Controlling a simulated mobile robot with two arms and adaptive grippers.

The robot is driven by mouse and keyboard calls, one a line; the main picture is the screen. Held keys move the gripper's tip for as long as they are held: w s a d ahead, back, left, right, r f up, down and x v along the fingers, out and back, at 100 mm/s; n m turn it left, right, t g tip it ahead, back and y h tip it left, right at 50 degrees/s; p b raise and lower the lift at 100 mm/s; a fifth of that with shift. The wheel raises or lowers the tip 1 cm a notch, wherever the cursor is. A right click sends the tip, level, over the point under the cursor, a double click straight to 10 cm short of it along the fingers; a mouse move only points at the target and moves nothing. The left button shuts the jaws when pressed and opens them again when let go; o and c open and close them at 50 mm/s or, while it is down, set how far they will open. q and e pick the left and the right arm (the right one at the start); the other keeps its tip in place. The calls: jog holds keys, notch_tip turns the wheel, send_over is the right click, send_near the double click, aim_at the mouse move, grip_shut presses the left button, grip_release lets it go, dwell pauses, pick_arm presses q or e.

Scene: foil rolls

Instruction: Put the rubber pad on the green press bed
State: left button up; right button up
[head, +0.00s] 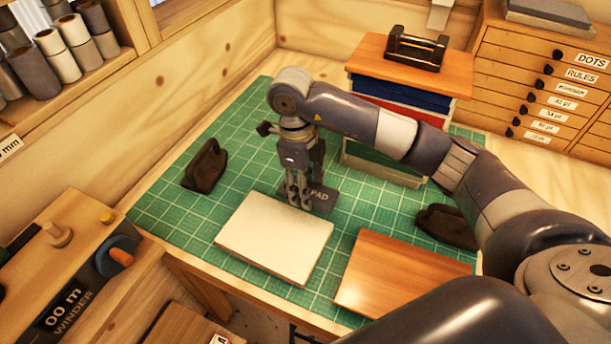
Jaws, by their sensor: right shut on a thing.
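A low green part (382,168), which may be the green press bed, shows under the blue and red layers of a stand with a wooden top. My arm covers some of it. My left gripper is not in view.
A pale slab (274,240) and a brown board (402,272) lie at the mat's front. Dark handled blocks stand at left (205,167) and right (447,227). A winder (75,275) is at lower left, labelled drawers (540,85) at back right.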

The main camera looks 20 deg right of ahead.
jog(key=s+a, duration=0.1)
jog(key=s, duration=0.2)
jog(key=s+a+b, duration=0.1)
jog(key=s, duration=0.1)
jog(key=s+a+r, duration=0.1)
jog(key=s, duration=0.2)
jog(key=shift+s+a+b, duration=0.25)
jog(key=shift+s+b, duration=0.1)
jog(key=shift+b, duration=0.05)
jog(key=n, duration=0.6)
jog(key=shift+s+d+r+n+t, duration=0.1)
jog(key=shift+d+r+n+t, duration=0.2)
jog(key=shift+d, duration=0.1)
jog(key=n, duration=0.4)
jog(key=n+t, duration=0.1)
jog(key=n, duration=0.2)
jog(key=shift+s+d+r, duration=0.25)
jog(key=shift+d+r, duration=0.1)
jog(key=shift+d, duration=0.05)
jog(key=n, duration=0.7)
jog(key=shift+s+d+r+t, duration=0.3)
jog(key=n, duration=0.4)
jog(key=n+y, duration=0.1)
jog(key=n, duration=0.1)
jog(key=shift+s+d+r, duration=0.25)
jog(key=shift+s+r, duration=0.05)
jog(key=shift+s, duration=0.05)
jog(key=shift+n, duration=0.5)
